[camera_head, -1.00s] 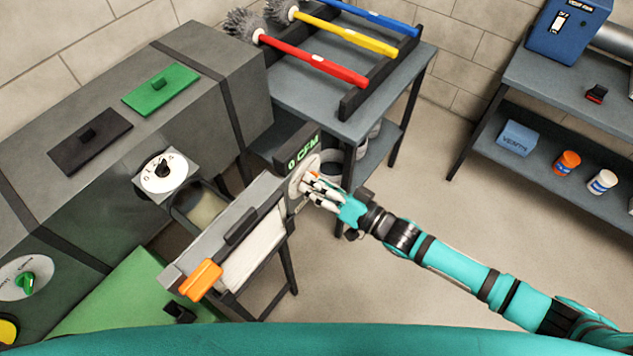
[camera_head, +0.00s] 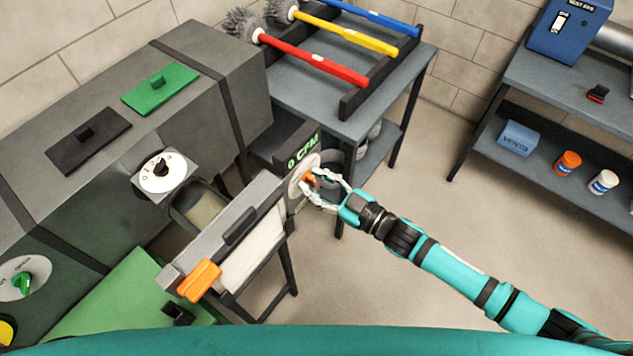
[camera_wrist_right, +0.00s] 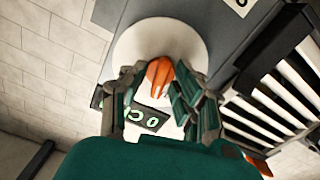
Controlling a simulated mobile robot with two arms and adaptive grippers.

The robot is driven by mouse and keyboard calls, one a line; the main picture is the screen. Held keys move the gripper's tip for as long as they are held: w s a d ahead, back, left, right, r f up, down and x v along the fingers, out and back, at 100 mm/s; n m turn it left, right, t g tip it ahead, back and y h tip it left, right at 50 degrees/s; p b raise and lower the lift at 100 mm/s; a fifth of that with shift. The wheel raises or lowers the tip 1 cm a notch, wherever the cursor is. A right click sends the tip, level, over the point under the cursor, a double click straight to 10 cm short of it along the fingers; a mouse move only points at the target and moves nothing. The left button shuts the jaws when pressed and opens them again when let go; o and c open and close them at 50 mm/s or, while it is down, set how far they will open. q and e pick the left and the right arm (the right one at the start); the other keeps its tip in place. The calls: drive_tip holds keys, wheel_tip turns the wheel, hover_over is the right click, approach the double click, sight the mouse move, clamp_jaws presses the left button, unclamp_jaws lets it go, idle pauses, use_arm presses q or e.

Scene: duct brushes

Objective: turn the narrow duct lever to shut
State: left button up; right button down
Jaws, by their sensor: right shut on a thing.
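An orange lever (camera_head: 309,179) sits on a round white dial (camera_head: 298,170) on the end face of the narrow grey duct, beside a "0 CFM" display. In the right wrist view, the orange lever (camera_wrist_right: 158,74) stands in front of the white dial (camera_wrist_right: 195,45). My right gripper (camera_head: 316,186) reaches the dial from the right, with its fingers on both sides of the lever and shut on it. The fingertips (camera_wrist_right: 160,85) partly hide the lever and dial, and I cannot read the dial's marks. My left gripper is not in view.
A black lever dial (camera_head: 161,172) and a green lever dial (camera_head: 25,281) are on the large duct. An orange handle (camera_head: 200,281) sticks out at the near end of the narrow duct. A brush table (camera_head: 295,92) stands behind. The floor at right is clear.

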drive_tip(key=n, duration=0.6)
drive_tip(key=shift+b, duration=0.4)
idle(0.3)
drive_tip(key=c, duration=1.4)
unclamp_jaws()
drive_tip(key=shift+o, duration=0.2)
drive_tip(key=v, duration=1.2)
drive_tip(key=shift+f, duration=0.1)
